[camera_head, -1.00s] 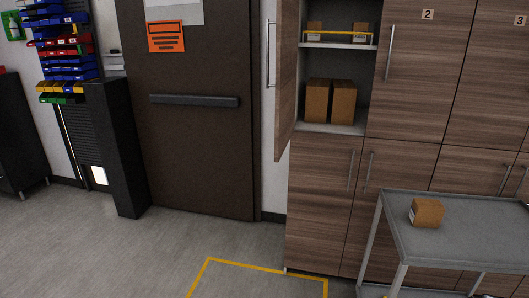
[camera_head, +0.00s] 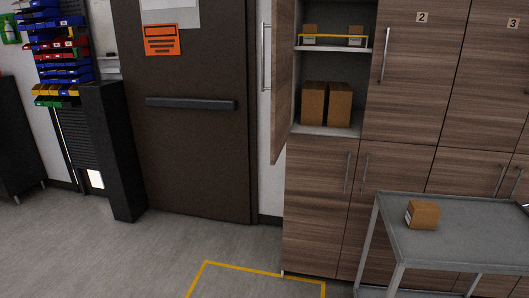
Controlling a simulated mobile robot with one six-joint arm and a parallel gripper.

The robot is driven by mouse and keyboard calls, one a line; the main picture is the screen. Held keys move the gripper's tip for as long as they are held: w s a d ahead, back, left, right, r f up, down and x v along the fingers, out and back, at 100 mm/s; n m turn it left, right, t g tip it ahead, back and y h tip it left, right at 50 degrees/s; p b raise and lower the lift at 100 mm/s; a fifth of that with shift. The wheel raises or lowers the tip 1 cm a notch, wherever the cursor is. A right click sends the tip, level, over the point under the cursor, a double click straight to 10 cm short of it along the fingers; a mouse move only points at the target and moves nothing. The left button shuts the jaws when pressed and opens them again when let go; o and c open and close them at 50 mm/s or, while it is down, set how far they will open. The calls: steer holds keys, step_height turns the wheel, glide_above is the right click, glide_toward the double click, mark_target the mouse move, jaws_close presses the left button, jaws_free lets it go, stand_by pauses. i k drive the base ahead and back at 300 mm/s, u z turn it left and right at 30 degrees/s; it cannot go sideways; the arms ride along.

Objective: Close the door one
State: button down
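An open wooden cabinet door (camera_head: 284,95) stands swung out to the left at the upper left of the cabinet. Its long metal handle (camera_head: 266,57) is on its left edge. I see no number on this door; the door to the right of the opening carries a "2" (camera_head: 422,17). The open compartment shows two tall cardboard boxes (camera_head: 326,104) on its lower shelf and smaller boxes behind a yellow rail (camera_head: 333,38) above. My gripper is not in view.
A grey metal cart (camera_head: 450,230) with a small cardboard box (camera_head: 422,214) stands at the lower right, in front of the lower cabinets. A yellow floor marking (camera_head: 262,270) lies left of it. A brown door (camera_head: 190,140) and open floor (camera_head: 110,255) are to the left.

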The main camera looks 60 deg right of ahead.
mark_target(282, 25)
steer(key=z, duration=0.05)
steer(key=i, duration=0.9)
steer(key=u, duration=0.05)
